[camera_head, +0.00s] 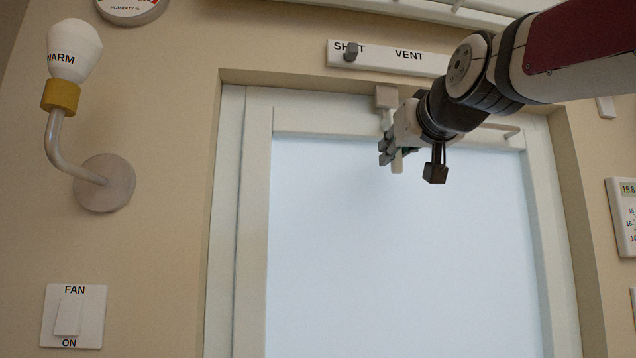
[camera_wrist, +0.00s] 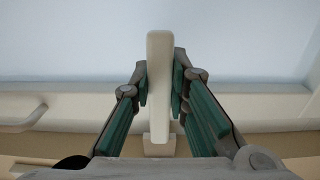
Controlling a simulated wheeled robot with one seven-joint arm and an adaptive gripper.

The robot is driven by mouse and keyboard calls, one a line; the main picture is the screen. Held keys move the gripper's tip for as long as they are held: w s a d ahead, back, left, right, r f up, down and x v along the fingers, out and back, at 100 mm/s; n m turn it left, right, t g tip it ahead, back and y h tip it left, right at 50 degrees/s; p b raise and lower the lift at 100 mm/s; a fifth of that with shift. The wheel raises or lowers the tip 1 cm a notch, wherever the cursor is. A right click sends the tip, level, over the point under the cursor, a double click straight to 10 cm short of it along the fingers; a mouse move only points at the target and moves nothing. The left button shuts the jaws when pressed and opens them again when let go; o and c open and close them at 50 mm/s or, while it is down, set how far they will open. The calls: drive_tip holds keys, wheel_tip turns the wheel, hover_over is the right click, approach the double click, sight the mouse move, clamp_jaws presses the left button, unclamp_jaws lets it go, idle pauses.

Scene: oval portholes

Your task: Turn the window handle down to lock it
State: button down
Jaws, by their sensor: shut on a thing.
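The window handle (camera_head: 397,163) is a pale beige bar at the top of the window frame. In the head view it hangs down from a square mount (camera_head: 387,97), its lower end showing below my fingers. In the wrist view the handle (camera_wrist: 159,60) stands lengthwise between the two green-padded fingers. My gripper (camera_head: 388,150) is shut on the handle from the right side, with a finger on each side of it; it also shows in the wrist view (camera_wrist: 160,88). The middle of the handle is partly hidden by my gripper in the head view.
The window pane (camera_head: 400,260) is pale and closed in by a white frame (camera_head: 252,240). A SHUT/VENT slider plate (camera_head: 380,57) is above. A lamp (camera_head: 75,50) and a FAN switch (camera_head: 72,315) are on the left wall. A thin rail (camera_head: 500,128) runs near my wrist.

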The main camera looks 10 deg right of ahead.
idle(0.4)
drive_tip(key=c, duration=1.5)
unclamp_jaws()
drive_tip(key=shift+d, duration=0.1)
drive_tip(key=s, duration=1.2)
